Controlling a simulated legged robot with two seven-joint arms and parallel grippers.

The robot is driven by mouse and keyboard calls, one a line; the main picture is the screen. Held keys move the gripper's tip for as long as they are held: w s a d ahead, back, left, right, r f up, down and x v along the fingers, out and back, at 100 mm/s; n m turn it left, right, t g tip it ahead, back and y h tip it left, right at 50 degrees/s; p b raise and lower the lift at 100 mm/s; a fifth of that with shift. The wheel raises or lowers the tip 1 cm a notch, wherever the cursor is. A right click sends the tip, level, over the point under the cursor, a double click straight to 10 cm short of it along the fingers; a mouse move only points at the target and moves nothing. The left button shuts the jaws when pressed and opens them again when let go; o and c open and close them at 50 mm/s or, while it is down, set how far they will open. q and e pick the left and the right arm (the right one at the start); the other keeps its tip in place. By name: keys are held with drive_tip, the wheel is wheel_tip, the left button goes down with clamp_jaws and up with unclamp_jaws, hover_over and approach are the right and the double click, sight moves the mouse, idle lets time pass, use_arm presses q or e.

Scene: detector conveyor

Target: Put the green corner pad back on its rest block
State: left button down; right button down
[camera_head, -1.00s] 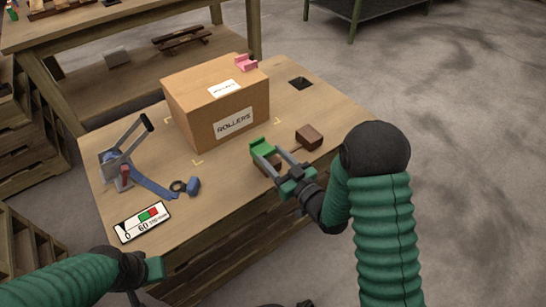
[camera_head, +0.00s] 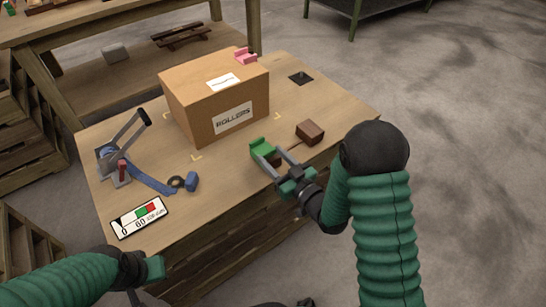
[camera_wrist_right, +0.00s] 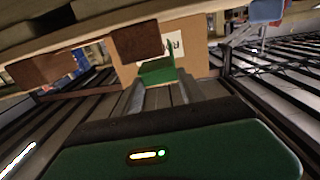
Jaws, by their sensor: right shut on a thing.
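The green corner pad (camera_head: 262,148) is held in my right gripper (camera_head: 275,160) near the table's front right edge. It also shows in the right wrist view (camera_wrist_right: 158,70), between the fingertips. Two brown blocks show. One block (camera_head: 310,132) stands to the right of the pad, with bare sides. The other is mostly hidden behind the right gripper and pad in the head view. Both show in the right wrist view, a nearer block (camera_wrist_right: 137,42) and another block (camera_wrist_right: 42,68). My left gripper (camera_head: 152,270) is low at the left, its fingers unclear.
A cardboard box (camera_head: 195,111) labelled ROLLERS stands mid-table (camera_head: 335,96), with a pink pad (camera_head: 244,56) on its far corner. A dark square (camera_head: 300,78) is at the back right.

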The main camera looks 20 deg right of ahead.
drive_tip(key=shift+f+b, duration=0.6)
drive_tip(key=shift+f, duration=0.2)
drive_tip(key=c, duration=0.6)
unclamp_jaws()
drive_tip(key=p+v, duration=0.7)
drive_tip(key=v, duration=0.9)
drive_tip(key=shift+s+d, duration=0.15)
drive_tip(key=shift+s, duration=0.25)
